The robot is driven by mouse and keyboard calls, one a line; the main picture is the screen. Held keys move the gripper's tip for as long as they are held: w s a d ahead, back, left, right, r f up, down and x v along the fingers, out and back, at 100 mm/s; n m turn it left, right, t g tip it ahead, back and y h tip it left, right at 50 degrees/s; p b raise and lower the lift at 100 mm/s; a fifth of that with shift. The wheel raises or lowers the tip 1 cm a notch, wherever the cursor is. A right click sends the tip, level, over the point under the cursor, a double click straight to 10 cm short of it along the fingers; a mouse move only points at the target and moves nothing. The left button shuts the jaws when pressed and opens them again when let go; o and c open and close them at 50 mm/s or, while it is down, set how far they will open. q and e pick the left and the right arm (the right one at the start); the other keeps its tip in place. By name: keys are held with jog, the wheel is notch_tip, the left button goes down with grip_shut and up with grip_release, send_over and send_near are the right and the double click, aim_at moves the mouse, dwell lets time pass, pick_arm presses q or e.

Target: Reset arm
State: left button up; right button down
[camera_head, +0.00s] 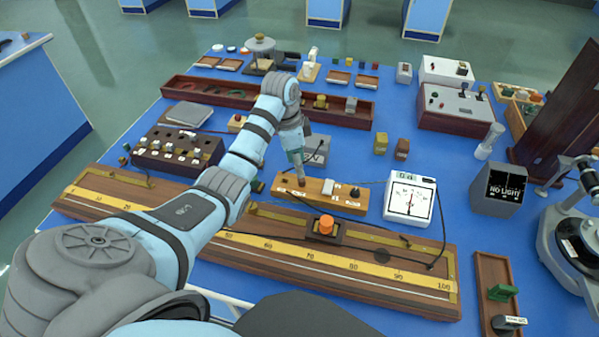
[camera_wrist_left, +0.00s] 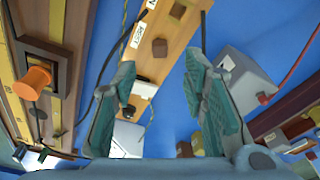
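My left arm (camera_head: 235,165) reaches from the lower left over the blue bench and bends down near its middle. My left gripper (camera_head: 299,172) points down just above the back edge of a wooden switch block (camera_head: 318,194). In the left wrist view, my left gripper (camera_wrist_left: 160,75) has its two teal fingers spread well apart with nothing between them. The wooden block (camera_wrist_left: 165,50) lies beyond the fingertips there, with a gap I cannot judge. My right gripper is in neither view.
A long metre-scale board (camera_head: 300,262) with an orange knob (camera_head: 326,223) lies in front. A white dial meter (camera_head: 409,205) stands to the right, with wires near it. A grey "NO LIGHT" box (camera_head: 500,190) and a microscope (camera_head: 570,245) stand farther right. Blue bench shows between items.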

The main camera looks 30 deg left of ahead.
pick_arm(q)
jog(key=shift+s+r, duration=0.1)
jog(key=shift+r, duration=0.5)
